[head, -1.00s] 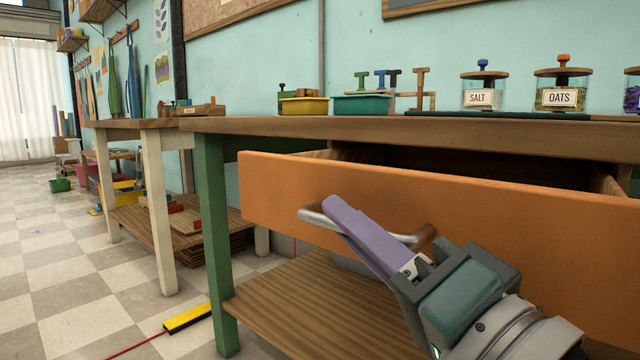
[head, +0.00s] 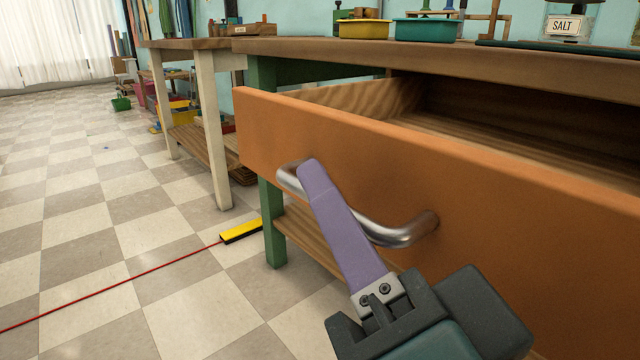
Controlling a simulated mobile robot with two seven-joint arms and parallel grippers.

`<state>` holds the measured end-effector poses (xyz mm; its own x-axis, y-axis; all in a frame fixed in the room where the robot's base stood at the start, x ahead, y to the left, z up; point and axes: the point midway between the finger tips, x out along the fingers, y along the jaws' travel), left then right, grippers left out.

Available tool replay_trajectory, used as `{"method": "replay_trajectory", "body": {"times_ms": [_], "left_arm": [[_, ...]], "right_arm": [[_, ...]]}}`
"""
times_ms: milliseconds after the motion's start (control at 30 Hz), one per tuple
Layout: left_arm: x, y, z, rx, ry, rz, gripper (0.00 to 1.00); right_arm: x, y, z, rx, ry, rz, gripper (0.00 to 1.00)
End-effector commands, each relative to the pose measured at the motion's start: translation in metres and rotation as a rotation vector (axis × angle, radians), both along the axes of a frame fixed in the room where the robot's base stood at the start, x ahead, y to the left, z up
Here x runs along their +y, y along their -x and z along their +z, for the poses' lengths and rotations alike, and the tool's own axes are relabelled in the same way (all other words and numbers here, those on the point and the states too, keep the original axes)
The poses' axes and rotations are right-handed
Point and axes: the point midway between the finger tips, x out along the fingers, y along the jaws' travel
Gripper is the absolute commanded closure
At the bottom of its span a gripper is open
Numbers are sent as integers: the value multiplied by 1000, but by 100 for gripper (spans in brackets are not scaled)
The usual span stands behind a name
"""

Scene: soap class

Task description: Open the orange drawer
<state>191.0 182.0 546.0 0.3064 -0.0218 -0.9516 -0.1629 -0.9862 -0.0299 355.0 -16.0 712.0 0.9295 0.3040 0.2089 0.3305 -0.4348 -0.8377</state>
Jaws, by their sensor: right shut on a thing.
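The orange drawer (head: 500,205) stands pulled out from under the wooden worktop, and its inside looks empty where I see it. Its curved metal handle (head: 408,232) is on the front panel. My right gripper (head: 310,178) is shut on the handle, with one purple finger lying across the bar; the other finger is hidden. My left gripper is not in view.
The worktop (head: 400,53) holds a yellow tray (head: 365,29), a teal tray (head: 424,30) and a salt jar (head: 565,26). A green table leg (head: 272,225) and a low shelf (head: 305,238) are below. A yellow block (head: 240,231) and red line lie on the floor; the left floor is open.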

Motion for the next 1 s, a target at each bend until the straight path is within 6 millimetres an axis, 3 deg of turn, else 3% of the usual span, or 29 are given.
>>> {"method": "replay_trajectory", "body": {"times_ms": [33, 67, 167, 467, 800, 1000], "left_arm": [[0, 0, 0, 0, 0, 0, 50], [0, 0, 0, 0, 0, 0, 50], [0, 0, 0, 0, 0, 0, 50], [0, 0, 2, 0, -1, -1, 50], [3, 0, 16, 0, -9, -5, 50], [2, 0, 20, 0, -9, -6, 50]], "right_arm": [[0, 0, 1, -3, -1, -2, 100], [-1, 0, 1, -3, -2, -2, 82], [-1, 0, 1, -2, -1, -2, 73], [-2, 4, -1, 1, 0, 0, 73], [-20, 62, -13, 4, 4, 2, 73], [-29, 87, -19, 1, 0, 0, 73]]}}
